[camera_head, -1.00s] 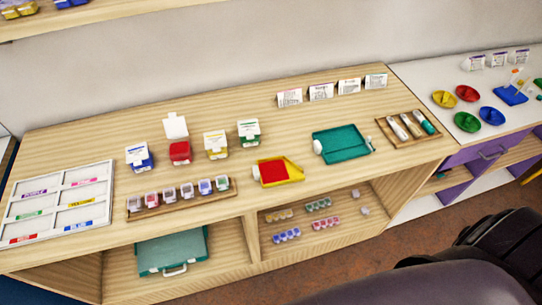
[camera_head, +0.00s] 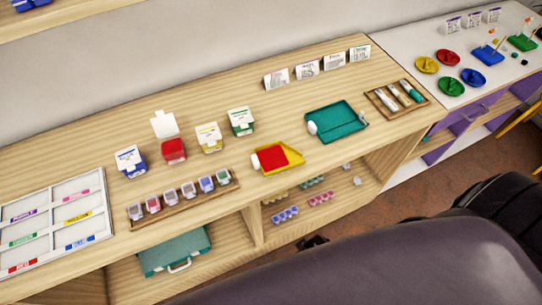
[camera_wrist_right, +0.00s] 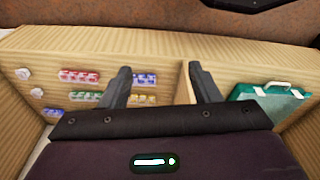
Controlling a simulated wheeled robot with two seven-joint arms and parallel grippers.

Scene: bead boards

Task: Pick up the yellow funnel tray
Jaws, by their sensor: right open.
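The yellow funnel tray (camera_head: 296,154) lies on the wooden counter near its front edge. It has a red inside, a pointed right end and a white round piece at its left end. My right gripper (camera_wrist_right: 164,80) is open and empty in the right wrist view, pointing at the open shelves under the counter. In the head view a small dark part (camera_head: 313,243), probably its fingers, shows in front of the shelf, below and apart from the tray. The tray is not seen in the right wrist view. My left gripper is not in view.
A rack of small jars (camera_head: 180,200) stands left of the tray, with coloured boxes (camera_head: 209,138) behind it. A teal tray (camera_head: 337,121) lies to the right. A teal case (camera_head: 175,250) and bead strips (camera_head: 285,215) sit on the lower shelves. Counter behind the tray is clear.

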